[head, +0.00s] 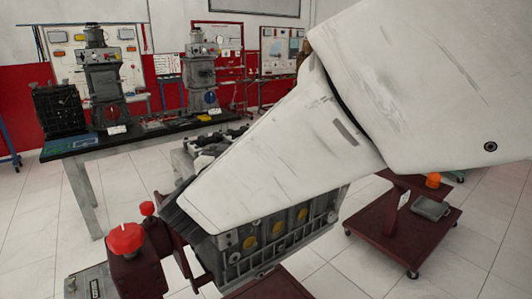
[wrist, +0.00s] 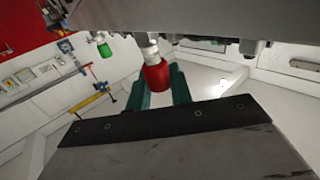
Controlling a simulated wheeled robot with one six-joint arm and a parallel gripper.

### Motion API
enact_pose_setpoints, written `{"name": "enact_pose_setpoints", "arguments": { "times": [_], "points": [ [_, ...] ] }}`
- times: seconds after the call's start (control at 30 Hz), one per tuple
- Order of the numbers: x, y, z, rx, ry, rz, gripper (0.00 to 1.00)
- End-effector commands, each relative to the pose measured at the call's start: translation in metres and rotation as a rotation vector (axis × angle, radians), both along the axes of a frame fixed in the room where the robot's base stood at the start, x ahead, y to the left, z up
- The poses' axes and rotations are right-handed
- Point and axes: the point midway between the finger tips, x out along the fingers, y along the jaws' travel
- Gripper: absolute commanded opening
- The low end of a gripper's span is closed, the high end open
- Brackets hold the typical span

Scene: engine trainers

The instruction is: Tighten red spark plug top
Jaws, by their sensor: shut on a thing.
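The red spark plug top (wrist: 156,76) shows near the middle of the wrist view. It is a red cylinder below a pale metal stem, which meets the underside of the grey engine block (wrist: 215,18). My gripper (wrist: 158,82) has teal fingers on both sides of the red top and is shut on it. A green plug top (wrist: 104,49) hangs to the left, apart from my gripper. In the head view my white arm covers part of the engine block (head: 285,238) and hides my gripper and the red top.
In the head view a red-knobbed stand (head: 126,240) is at the lower left of the engine. A dark red wheeled cart (head: 405,225) stands to the right. A workbench (head: 75,150) with machines is at the back left. White tiled floor lies open at the left.

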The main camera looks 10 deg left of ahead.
Motion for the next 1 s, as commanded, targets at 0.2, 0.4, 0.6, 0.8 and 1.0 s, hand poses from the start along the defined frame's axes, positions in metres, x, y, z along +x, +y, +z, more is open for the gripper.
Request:
{"name": "enact_pose_setpoints", "arguments": {
  "times": [0.2, 0.4, 0.6, 0.8, 1.0],
  "points": [
    [0.0004, -0.0003, 0.0009, 0.000, -0.002, -0.022, 0.00],
    [0.0006, -0.0004, 0.0011, 0.001, -0.002, -0.024, 0.00],
    [0.0006, -0.0004, 0.0012, 0.001, -0.003, -0.023, 0.41],
    [0.0003, 0.0000, 0.0008, 0.001, -0.002, -0.022, 0.43],
    [-0.0082, 0.0010, 0.0008, 0.001, -0.002, -0.021, 0.43]
  ]
}}
